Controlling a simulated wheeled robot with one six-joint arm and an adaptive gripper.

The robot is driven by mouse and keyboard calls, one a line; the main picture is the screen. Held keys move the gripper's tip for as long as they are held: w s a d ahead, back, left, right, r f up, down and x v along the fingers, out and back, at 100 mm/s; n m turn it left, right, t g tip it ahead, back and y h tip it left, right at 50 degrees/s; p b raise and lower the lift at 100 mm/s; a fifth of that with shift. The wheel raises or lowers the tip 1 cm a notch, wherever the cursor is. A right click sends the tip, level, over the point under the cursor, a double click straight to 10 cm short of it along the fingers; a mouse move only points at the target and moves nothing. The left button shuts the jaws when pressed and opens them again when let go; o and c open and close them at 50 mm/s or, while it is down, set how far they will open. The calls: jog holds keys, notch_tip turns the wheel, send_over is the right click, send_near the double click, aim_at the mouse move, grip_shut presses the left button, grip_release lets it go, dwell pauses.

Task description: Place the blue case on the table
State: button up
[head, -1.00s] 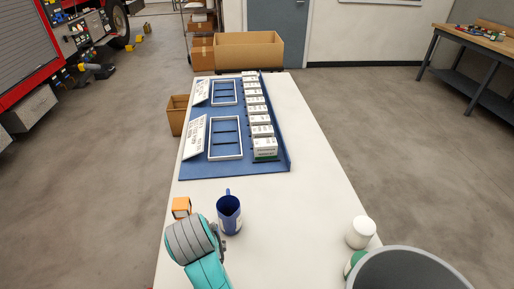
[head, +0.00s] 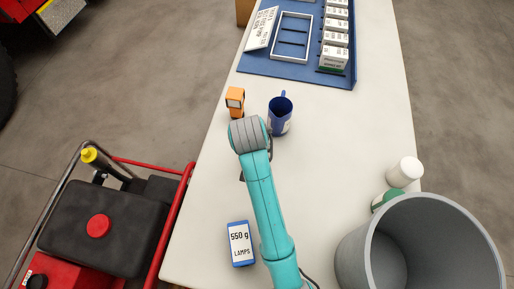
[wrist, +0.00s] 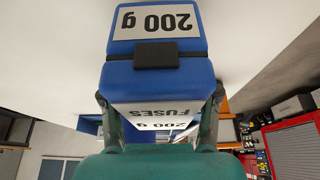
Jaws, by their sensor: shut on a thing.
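In the wrist view my gripper (wrist: 158,98) is shut on a blue case (wrist: 157,78) with white labels reading "200 g" and "FUSES", upside down in that view. A finger lies along each side of it. In the head view the gripper and this case are hidden behind my arm. A second blue case (head: 240,244), labelled "550 g LAMPS", lies on the white table (head: 330,160) to the left of my arm, near the table's left edge.
A dark blue mug (head: 280,115) and an orange device (head: 235,101) stand beyond my arm. A blue board (head: 300,76) holds white boxes and frames. A grey bin (head: 420,250) is at the right, by a white bottle (head: 405,171). A red-framed machine (head: 105,215) stands left. Table centre-right is clear.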

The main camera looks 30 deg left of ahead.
jog(key=shift+f, duration=1.6)
jog(key=shift+f, duration=0.1)
jog(key=o, duration=1.3)
